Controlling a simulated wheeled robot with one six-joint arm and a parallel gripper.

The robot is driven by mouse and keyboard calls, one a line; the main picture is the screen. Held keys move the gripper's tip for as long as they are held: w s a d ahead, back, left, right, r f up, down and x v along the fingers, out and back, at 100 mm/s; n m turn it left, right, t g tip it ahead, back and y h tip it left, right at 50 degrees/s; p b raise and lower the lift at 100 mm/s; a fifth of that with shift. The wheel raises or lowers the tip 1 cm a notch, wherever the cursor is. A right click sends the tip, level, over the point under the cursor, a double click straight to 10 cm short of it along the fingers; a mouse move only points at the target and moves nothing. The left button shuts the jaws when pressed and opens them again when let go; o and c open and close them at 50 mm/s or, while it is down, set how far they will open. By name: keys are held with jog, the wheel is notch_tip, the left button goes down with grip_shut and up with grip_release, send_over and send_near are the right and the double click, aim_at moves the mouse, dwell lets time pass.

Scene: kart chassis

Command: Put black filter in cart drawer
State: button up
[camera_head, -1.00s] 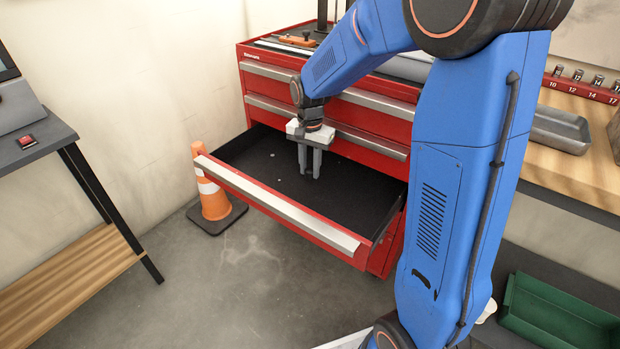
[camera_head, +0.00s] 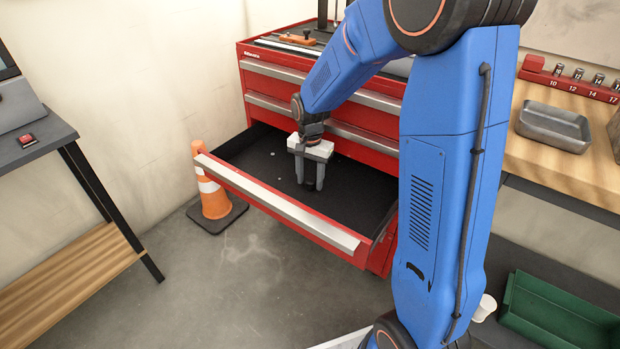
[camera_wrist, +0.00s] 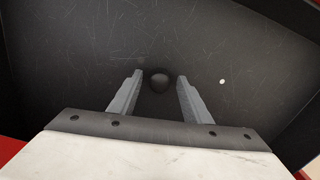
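In the wrist view my gripper (camera_wrist: 160,82) shows a small dark round thing, likely the black filter (camera_wrist: 159,82), between and just past the fingertips, with a gap on each side. The filter is hard to tell from the drawer's black floor, and in the head view only a dark patch shows between the fingers. The drawer is pulled well out and its floor looks mostly bare.
An orange cone (camera_head: 213,195) stands left of the drawer. A wooden bench with a metal tray (camera_head: 553,128) and a red socket rack (camera_head: 570,82) is at right. A green bin (camera_head: 560,315) sits low at right. A dark table (camera_head: 35,140) is at left.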

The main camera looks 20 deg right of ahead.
aim_at(310, 180)
jog(key=shift+r, duration=0.15)
notch_tip(310, 180, up, 11)
jog(key=s+d+r+n+t, duration=0.15)
jog(key=s+r, duration=0.25)
jog(key=s, duration=0.4)
jog(key=s+d+r+n+t, duration=0.1)
jog(key=s+d+r+n, duration=0.2)
jog(key=s, duration=0.4)
jog(key=s+n+t, duration=0.2)
jog(key=s+n, duration=0.2)
jog(key=s, duration=1.2)
jog(key=shift+d+f, duration=0.25)
jog(key=shift+d, duration=0.1)
jog(key=shift+n, duration=0.25)
